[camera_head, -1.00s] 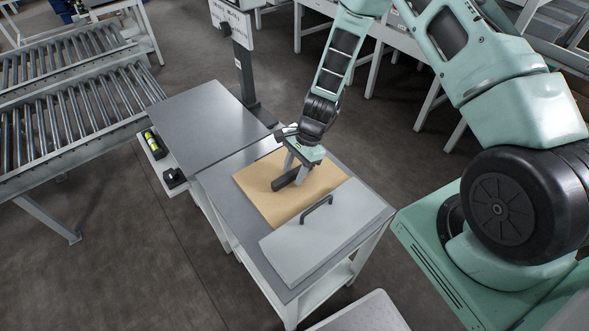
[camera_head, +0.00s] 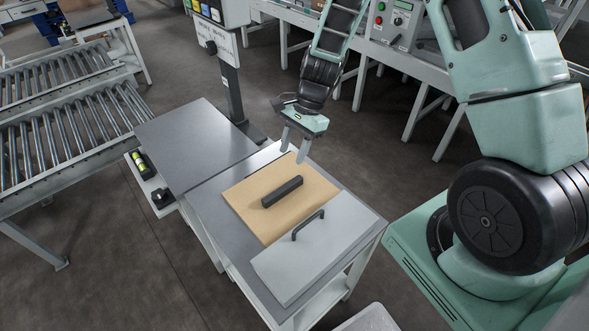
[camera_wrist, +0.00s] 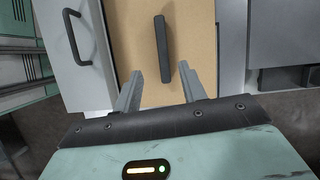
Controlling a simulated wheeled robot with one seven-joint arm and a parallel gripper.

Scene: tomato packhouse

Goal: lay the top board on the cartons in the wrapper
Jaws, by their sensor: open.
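The brown top board (camera_head: 242,197) lies flat on the grey bench, with a black bar grip (camera_head: 282,192) across its middle. In the wrist view the board (camera_wrist: 196,30) and its bar (camera_wrist: 161,48) lie ahead of the fingertips. My gripper (camera_head: 294,152) is open and empty, raised above the board's far edge and apart from the bar. A grey panel with a black handle (camera_head: 308,224) lies beside the board on the near side. No cartons show; whatever is under the board is hidden.
A bare grey tabletop (camera_head: 195,137) adjoins the bench at left. Roller conveyors (camera_head: 65,125) stand further left. A post with a sign and coloured boxes (camera_head: 228,70) rises behind. A machine with a control panel (camera_head: 395,22) stands at the back.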

